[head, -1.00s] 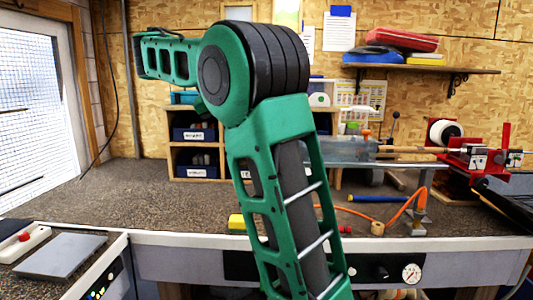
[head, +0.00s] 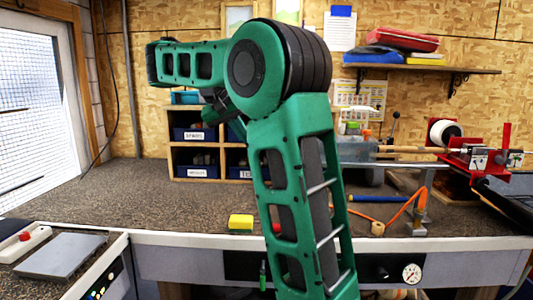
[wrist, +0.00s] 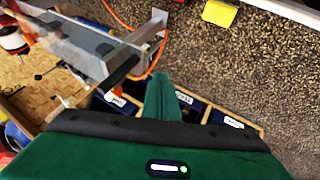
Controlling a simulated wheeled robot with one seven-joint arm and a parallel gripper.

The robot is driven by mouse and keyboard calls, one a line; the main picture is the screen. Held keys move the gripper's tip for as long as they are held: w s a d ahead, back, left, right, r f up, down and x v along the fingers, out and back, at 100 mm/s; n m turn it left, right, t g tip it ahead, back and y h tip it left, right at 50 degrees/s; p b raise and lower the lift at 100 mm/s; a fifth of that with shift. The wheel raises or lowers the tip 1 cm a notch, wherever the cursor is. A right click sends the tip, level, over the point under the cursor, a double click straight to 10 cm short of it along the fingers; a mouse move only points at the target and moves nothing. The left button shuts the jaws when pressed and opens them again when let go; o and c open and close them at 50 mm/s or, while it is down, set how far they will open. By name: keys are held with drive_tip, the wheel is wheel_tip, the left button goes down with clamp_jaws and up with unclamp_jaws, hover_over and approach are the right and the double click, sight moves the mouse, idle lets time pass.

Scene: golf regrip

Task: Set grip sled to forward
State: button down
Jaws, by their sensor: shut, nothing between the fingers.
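A clear-sided fixture (head: 362,148) stands on the bench right of my arm, with a shaft running from it to a red clamp (head: 470,157). A thin black-knobbed lever (head: 393,118) rises behind the shaft. I cannot tell for sure which part is the grip sled. The clear fixture (wrist: 85,48) also shows at the upper left of the wrist view, with a dark handle-like part (wrist: 122,70) close to my gripper (wrist: 160,82). My gripper is shut and empty, apart from the fixture in the picture. In the head view my arm hides part of the bench.
An orange hose (head: 405,205) loops by a metal bracket at the bench front. A yellow block (head: 240,222) lies at the front edge. A cubby with labelled bins (head: 195,150) stands at the back. A shelf (head: 425,68) hangs above. The bench's left part is clear.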

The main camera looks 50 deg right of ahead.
drive_tip(key=shift+d+f, duration=0.3)
drive_tip(key=s+d+f, duration=0.2)
drive_tip(key=d+f, duration=0.2)
drive_tip(key=d, duration=0.2)
drive_tip(key=shift+s, duration=0.25)
